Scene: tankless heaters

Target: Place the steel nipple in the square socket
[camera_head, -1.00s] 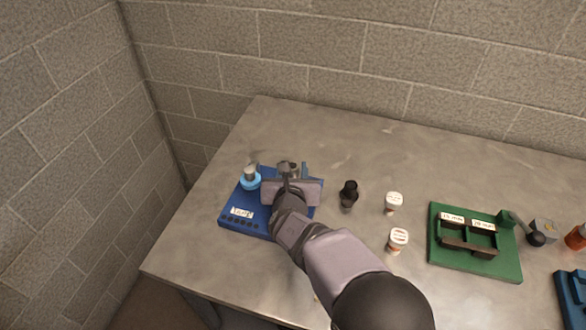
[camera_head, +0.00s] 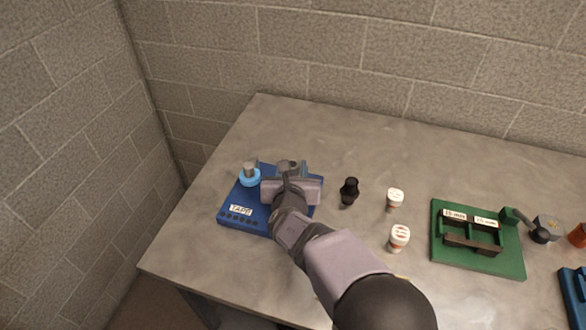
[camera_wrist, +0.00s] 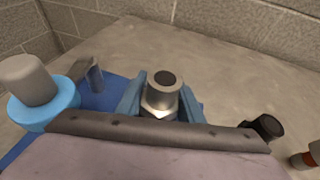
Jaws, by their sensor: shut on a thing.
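The steel nipple (camera_wrist: 161,92) is a grey metal tube with a dark open bore and a wider collar. It stands roughly upright between the blue jaws of my gripper (camera_wrist: 160,106), which is shut on it. In the head view the nipple (camera_head: 284,165) shows just past my gripper (camera_head: 291,170), over the back part of a blue base plate (camera_head: 238,200). The square socket cannot be made out; my gripper covers that part of the plate. Whether the nipple's lower end touches the plate is hidden.
A black fitting (camera_head: 349,191), white-capped bottles (camera_head: 395,198) and a green fixture (camera_head: 500,255) are to the right. The table behind is clear.

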